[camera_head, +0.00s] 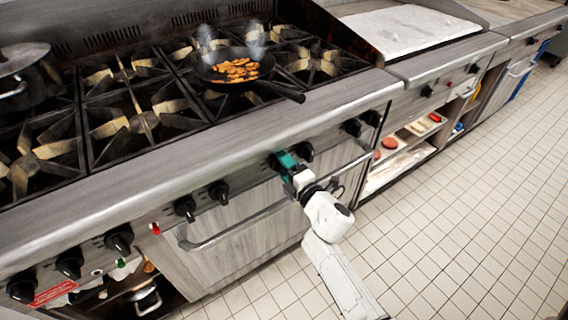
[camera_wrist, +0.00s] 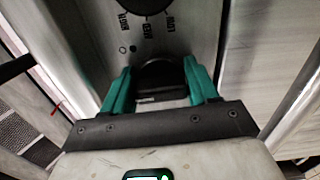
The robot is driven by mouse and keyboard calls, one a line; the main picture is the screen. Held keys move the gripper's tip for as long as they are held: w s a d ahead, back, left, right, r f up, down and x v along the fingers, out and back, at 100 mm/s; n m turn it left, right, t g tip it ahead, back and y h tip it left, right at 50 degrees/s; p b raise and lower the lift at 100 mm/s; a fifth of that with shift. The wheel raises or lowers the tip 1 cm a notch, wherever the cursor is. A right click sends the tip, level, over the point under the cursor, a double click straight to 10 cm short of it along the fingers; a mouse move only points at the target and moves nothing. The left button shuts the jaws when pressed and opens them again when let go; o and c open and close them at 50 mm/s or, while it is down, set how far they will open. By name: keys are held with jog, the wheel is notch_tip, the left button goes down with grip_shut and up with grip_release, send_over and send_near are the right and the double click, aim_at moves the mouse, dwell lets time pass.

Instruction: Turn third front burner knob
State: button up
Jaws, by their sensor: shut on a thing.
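My gripper (camera_head: 286,162) is at the front panel of the range, its green fingers on a black burner knob. In the wrist view, the green fingers (camera_wrist: 159,72) stand one on each side of the black knob (camera_wrist: 160,78) and are shut on it.
A smoking pan (camera_head: 225,83) of food is on the stovetop, its handle (camera_head: 283,92) pointing toward the front edge. A lidded pot (camera_head: 25,75) stands at the far left. The oven handle (camera_head: 230,233) is below the knobs. The tiled floor (camera_head: 470,200) is clear.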

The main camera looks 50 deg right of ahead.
jog(key=shift+f+m, duration=0.1)
jog(key=shift+m, duration=0.3)
jog(key=o, duration=1)
jog(key=shift+s, duration=0.15)
jog(key=v, duration=1)
jog(key=shift+s, duration=0.3)
